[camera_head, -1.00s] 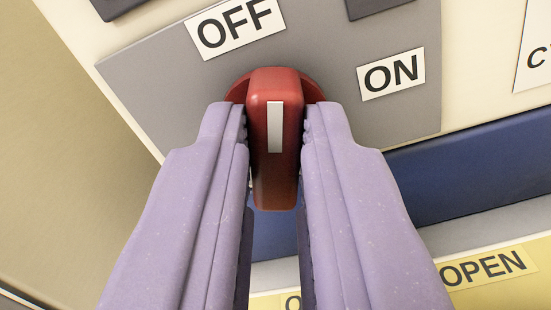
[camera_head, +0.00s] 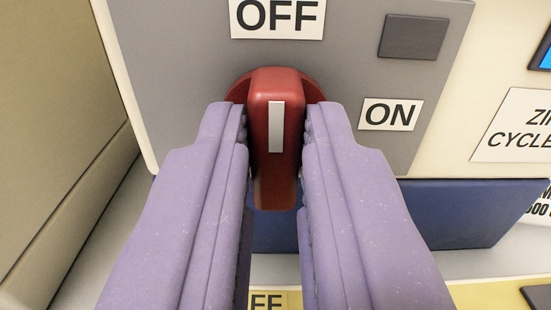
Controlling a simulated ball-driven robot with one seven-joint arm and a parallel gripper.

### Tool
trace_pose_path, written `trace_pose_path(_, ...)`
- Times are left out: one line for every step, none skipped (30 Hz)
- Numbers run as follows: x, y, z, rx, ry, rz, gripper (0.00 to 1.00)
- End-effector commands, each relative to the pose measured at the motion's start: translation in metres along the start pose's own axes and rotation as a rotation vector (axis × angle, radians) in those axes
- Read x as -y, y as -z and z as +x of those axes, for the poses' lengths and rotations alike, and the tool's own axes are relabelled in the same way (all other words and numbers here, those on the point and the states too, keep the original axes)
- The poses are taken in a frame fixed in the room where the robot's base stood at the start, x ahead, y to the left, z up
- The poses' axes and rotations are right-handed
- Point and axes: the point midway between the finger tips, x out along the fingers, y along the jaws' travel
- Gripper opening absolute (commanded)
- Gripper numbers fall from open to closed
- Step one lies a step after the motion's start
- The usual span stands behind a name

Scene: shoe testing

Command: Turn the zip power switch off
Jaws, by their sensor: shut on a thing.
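The red power switch knob (camera_head: 264,150) is in the middle of the view, on a grey panel (camera_head: 170,60). A white bar on the knob points up toward the OFF label (camera_head: 277,16), which is directly above it. The ON label (camera_head: 391,114) is to the right of the knob. My gripper (camera_head: 274,135) is shut on the knob, with one purple finger on each side of it. The fingers hide the knob's sides and part of the panel.
A dark rectangular plate (camera_head: 413,37) is at the upper right of the panel. A blue block (camera_head: 465,212) lies below it. A ZIP CYCLE label (camera_head: 525,125) is at the right edge. A beige wall (camera_head: 55,110) stands at the left. A yellow strip (camera_head: 480,296) runs along the bottom.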

Motion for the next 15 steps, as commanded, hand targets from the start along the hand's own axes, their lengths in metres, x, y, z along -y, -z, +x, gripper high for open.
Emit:
trace_pose_path(0.0001,-0.0024,-0.0009,0.007,-0.001,0.001,0.0)
trace_pose_path(0.0001,-0.0024,-0.001,0.007,-0.001,0.001,0.0)
trace_pose_path(0.0001,-0.0024,-0.001,0.007,-0.001,0.001,0.0)
trace_pose_path(0.0001,-0.0024,-0.001,0.007,-0.001,0.001,0.0)
trace_pose_path(0.0001,-0.0025,-0.001,0.007,-0.001,0.002,0.22)
trace_pose_path(0.0002,-0.0024,-0.001,0.006,-0.001,0.002,0.31)
trace_pose_path(0.0002,-0.0022,-0.0009,0.006,0.0,0.002,0.38)
trace_pose_path(0.0001,-0.002,-0.0008,0.005,0.0,0.002,0.43)
trace_pose_path(0.0001,-0.0018,-0.0007,0.005,0.0,0.002,0.43)
trace_pose_path(0.0001,-0.0017,-0.0007,0.004,0.0,0.002,0.43)
trace_pose_path(0.0001,-0.0015,-0.0006,0.004,0.0,0.001,0.43)
trace_pose_path(0.0001,-0.0013,-0.0005,0.004,0.0,0.001,0.43)
trace_pose_path(0.0001,-0.0012,-0.0005,0.003,0.0,0.001,0.43)
trace_pose_path(0.0001,-0.0011,-0.0004,0.003,0.0,0.001,0.43)
trace_pose_path(0.0,-0.001,-0.0006,0.003,0.0,0.001,0.43)
